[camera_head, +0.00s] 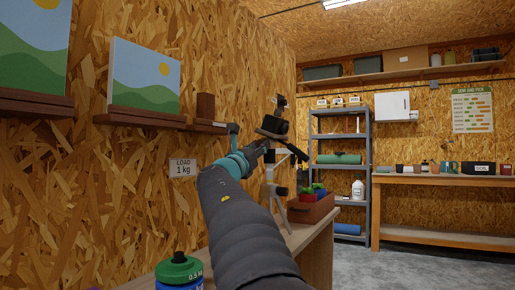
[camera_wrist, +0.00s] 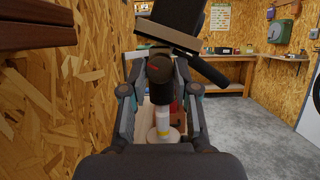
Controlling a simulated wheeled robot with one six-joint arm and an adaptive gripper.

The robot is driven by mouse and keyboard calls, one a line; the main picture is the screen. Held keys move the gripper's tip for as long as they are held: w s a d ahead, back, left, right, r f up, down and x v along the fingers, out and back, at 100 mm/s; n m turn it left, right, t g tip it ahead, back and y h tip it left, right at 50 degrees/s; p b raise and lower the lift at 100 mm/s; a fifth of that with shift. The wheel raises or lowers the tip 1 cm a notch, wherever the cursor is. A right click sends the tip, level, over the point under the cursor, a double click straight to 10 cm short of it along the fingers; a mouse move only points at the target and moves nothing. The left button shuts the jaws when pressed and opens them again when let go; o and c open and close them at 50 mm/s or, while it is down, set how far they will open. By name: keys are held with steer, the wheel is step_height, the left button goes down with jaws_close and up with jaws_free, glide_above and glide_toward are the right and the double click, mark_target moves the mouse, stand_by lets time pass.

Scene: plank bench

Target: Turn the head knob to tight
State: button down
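A tripod (camera_head: 270,195) with pale legs stands on the bench against the left wall. Its dark head (camera_head: 273,125) carries a tilted plate and dark parts on top. In the wrist view the head's dark, rounded knob (camera_wrist: 158,68) with a small red mark faces me, above a white column (camera_wrist: 163,122). My gripper (camera_wrist: 158,78) has one finger on each side of the knob, with gaps showing; I cannot tell whether either finger touches it. In the head view my gripper (camera_head: 258,148) is at the tripod head, partly hidden by my arm. Any tight marking is too small to read.
A brown planter box (camera_head: 312,208) with plants stands just beyond the tripod. Wall shelves (camera_head: 140,121) with pictures line the left. A metal rack (camera_head: 341,170) stands behind; open floor lies right.

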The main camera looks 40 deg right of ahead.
steer(key=shift+s+m, duration=0.1)
steer(key=shift+m, duration=0.2)
steer(key=shift+g, duration=0.4)
steer(key=m+g, duration=0.1)
steer(key=m, duration=0.2)
steer(key=m+g, duration=0.2)
steer(key=m, duration=0.1)
steer(key=shift+w+r+h, duration=0.15)
steer(key=shift+w+h, duration=0.05)
steer(key=shift+h, duration=0.2)
steer(key=shift+a+m+g+p, duration=0.1)
steer(key=shift+m+g+p, duration=0.3)
steer(key=shift+m, duration=0.7)
steer(key=shift+m+g+p, duration=0.1)
steer(key=shift+m+g, duration=0.5)
steer(key=shift+m, duration=0.5)
